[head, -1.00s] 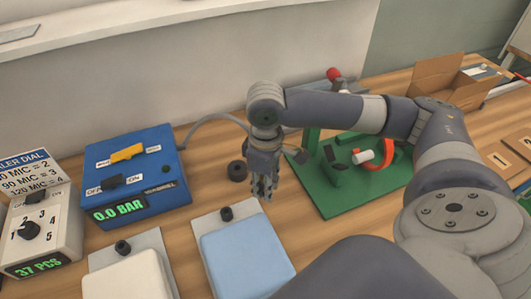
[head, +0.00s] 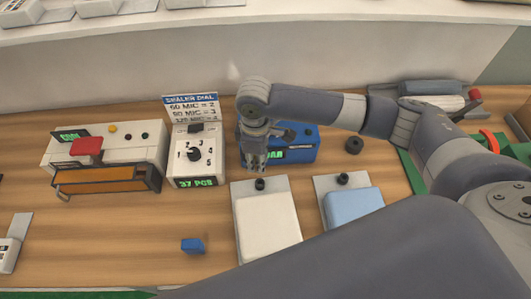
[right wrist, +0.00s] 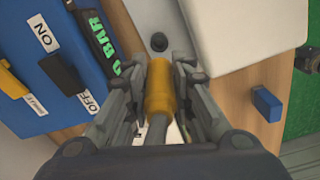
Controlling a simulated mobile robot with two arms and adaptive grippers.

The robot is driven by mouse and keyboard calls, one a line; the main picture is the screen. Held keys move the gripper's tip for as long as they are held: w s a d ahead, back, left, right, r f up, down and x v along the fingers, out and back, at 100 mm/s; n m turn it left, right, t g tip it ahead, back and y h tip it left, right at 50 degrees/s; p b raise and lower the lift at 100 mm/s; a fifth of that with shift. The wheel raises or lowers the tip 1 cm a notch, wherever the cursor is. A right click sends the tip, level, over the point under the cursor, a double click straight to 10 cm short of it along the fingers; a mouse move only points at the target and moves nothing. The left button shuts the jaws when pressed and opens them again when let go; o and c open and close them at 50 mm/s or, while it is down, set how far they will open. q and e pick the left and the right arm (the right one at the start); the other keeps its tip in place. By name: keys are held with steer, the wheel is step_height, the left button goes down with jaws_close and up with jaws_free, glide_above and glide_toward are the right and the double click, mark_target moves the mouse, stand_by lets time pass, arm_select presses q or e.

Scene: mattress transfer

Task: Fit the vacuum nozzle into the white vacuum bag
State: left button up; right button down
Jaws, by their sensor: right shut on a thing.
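The white vacuum bag (head: 267,222) lies flat on the table, with a black round port (head: 259,184) at its far end. In the right wrist view, the bag (right wrist: 240,30) and port (right wrist: 158,42) lie just beyond the nozzle's tip. My right gripper (head: 254,163) points down just behind the port. It is shut on the yellow vacuum nozzle (right wrist: 159,85), which has a grey hose at its back end. The nozzle tip looks lined up with the port and apart from it; the exact gap is unclear. My left gripper is not in view.
The blue vacuum box (head: 300,143) stands behind, partly hidden by my right gripper. The dial box (head: 180,170) and orange-fronted machine (head: 105,180) stand left. A blue bag (head: 355,207) lies right of the white one. A small blue block (head: 193,246) lies at front left.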

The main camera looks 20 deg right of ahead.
steer(key=shift+d, duration=0.35)
steer(key=shift+a+r+p, duration=0.15)
steer(key=shift+a+p, duration=0.05)
steer(key=shift+p, duration=0.45)
steer(key=shift+f+b, duration=0.5)
steer(key=shift+f, duration=0.4)
steer(key=shift+f+b, duration=0.75)
steer(key=shift+f, duration=1.25)
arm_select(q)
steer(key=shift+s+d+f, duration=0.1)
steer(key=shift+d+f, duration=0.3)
arm_select(e)
steer(key=shift+f, duration=0.55)
arm_select(q)
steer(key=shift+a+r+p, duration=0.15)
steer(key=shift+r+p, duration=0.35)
steer(key=shift+p, duration=0.1)
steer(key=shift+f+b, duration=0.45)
arm_select(e)
steer(key=shift+f, duration=1.55)
steer(key=c, duration=1.3)
jaws_free()
